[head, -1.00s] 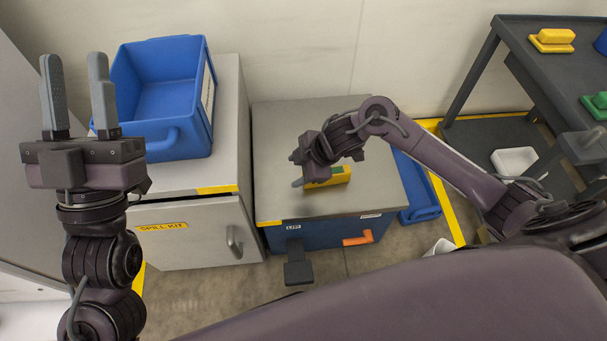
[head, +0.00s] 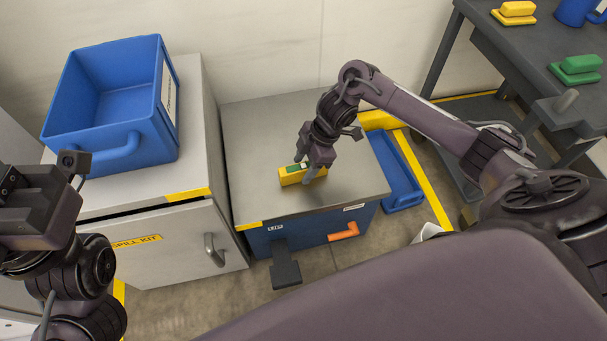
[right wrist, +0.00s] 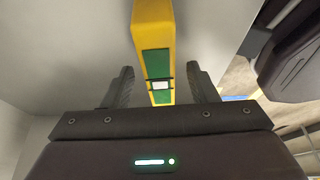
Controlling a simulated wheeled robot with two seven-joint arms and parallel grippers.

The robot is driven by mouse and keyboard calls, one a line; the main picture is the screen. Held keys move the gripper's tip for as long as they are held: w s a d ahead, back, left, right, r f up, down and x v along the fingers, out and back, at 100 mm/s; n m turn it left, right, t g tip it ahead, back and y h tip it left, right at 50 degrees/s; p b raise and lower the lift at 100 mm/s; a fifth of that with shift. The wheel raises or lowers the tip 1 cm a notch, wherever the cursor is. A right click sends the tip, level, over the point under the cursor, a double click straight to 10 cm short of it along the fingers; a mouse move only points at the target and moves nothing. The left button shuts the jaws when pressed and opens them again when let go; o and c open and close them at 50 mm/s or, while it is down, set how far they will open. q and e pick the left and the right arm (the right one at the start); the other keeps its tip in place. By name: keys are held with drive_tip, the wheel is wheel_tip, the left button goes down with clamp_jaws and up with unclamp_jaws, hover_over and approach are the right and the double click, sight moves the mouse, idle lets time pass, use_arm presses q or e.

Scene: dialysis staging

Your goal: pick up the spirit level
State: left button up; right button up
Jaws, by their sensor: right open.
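The spirit level (head: 289,176) is a yellow bar with green panels, lying on the grey top of a low blue cabinet (head: 255,130). My right gripper (head: 307,172) points down at it, with its fingers at the level's right part. In the right wrist view the level (right wrist: 153,30) passes between the two open fingers of the right gripper (right wrist: 162,88), with a gap on each side. The level's near end is partly hidden by the gripper body. My left gripper (head: 35,210) is at the left edge; its fingers do not show.
A blue bin (head: 125,140) stands on the spill kit cabinet (head: 165,228) to the left. The low cabinet's top is otherwise clear.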

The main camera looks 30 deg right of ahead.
drive_tip(key=shift+a+f, duration=0.15)
drive_tip(key=shift+f, duration=0.25)
drive_tip(key=shift+r, duration=0.1)
drive_tip(key=c, duration=1.1)
drive_tip(key=shift+c, duration=0.2)
